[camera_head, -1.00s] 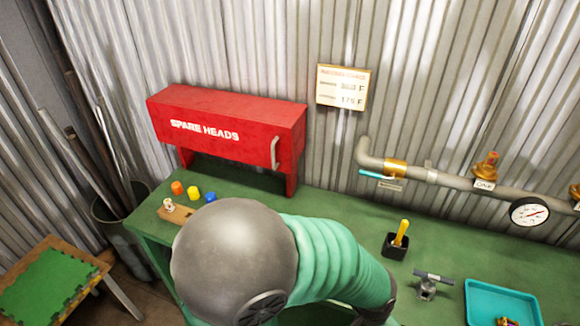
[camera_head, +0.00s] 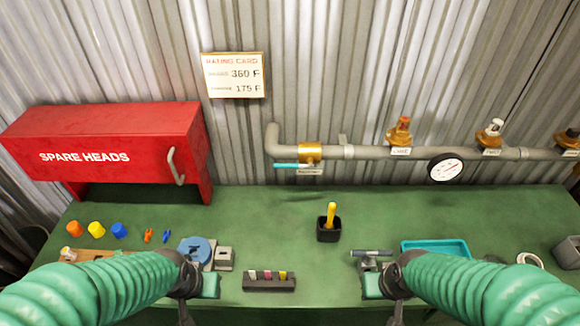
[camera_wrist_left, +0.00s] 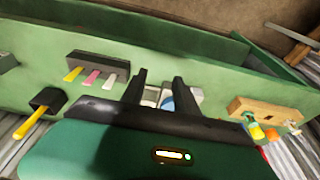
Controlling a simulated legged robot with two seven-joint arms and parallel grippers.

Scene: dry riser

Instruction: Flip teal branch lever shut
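The teal lever (camera_head: 286,165) is a thin bar at the gold valve (camera_head: 310,153) on the left end of the grey wall pipe. In the head view it points left, roughly parallel to the pipe. My left gripper (camera_head: 186,312) is low over the bench's front, well left of and nearer than the lever. Its two dark fingers stand apart in the left wrist view (camera_wrist_left: 161,88), with nothing seen held. My right gripper (camera_head: 397,312) is low at the bench's front, right of the lever; its fingers are unclear.
The red SPARE HEADS box (camera_head: 120,130) stands at left. A black cup (camera_head: 328,231) with a yellow tool and a teal tray (camera_head: 437,245) are on the green bench (camera_head: 270,220). Bench below the lever is clear.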

